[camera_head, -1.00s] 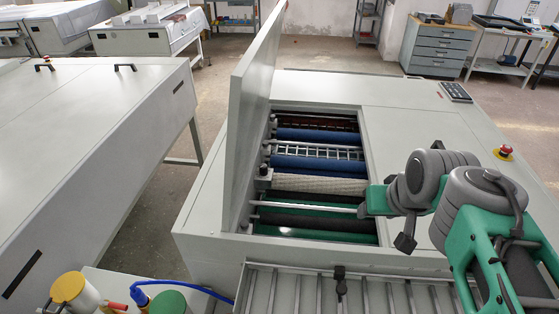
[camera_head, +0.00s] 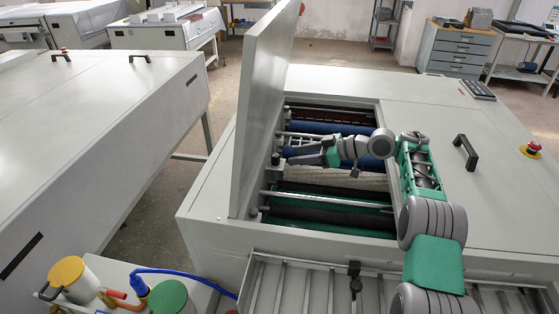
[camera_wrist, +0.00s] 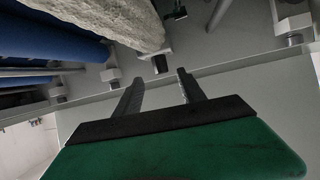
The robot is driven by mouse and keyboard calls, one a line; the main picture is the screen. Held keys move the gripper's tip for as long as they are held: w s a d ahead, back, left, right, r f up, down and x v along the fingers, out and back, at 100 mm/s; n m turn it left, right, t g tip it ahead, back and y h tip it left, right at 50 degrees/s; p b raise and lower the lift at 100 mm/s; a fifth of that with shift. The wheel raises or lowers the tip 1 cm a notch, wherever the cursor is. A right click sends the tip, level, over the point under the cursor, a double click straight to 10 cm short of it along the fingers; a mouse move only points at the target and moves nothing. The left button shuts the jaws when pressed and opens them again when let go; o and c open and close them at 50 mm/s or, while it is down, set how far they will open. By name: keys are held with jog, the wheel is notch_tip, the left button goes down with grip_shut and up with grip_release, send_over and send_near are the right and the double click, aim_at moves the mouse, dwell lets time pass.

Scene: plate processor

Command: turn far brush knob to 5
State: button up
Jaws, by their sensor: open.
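The plate processor's lid (camera_head: 262,100) stands open, and its roller bay shows below. A cream textured brush roller (camera_head: 345,180) lies across the bay; it also shows in the wrist view (camera_wrist: 110,20). My gripper (camera_head: 291,158) is inside the bay at its left side, above the rollers' left ends. In the wrist view, my gripper (camera_wrist: 160,80) is open with its two fingers apart. A small dark block (camera_wrist: 161,63) shows just beyond and between the fingertips. I cannot tell whether it is the far brush knob. In the head view a small dark fitting (camera_head: 275,158) sits just left of the fingertips. No dial marks are readable.
The open lid is close on the left. A red stop button (camera_head: 531,148) and black handle (camera_head: 465,152) are on the right cover.

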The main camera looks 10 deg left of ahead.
aim_at(280, 165)
jog(key=p+x, duration=0.1)
jog(key=x, duration=0.5)
jog(key=shift+a, duration=0.15)
jog(key=shift+a+f, duration=0.2)
jog(key=shift+a, duration=0.15)
grip_shut()
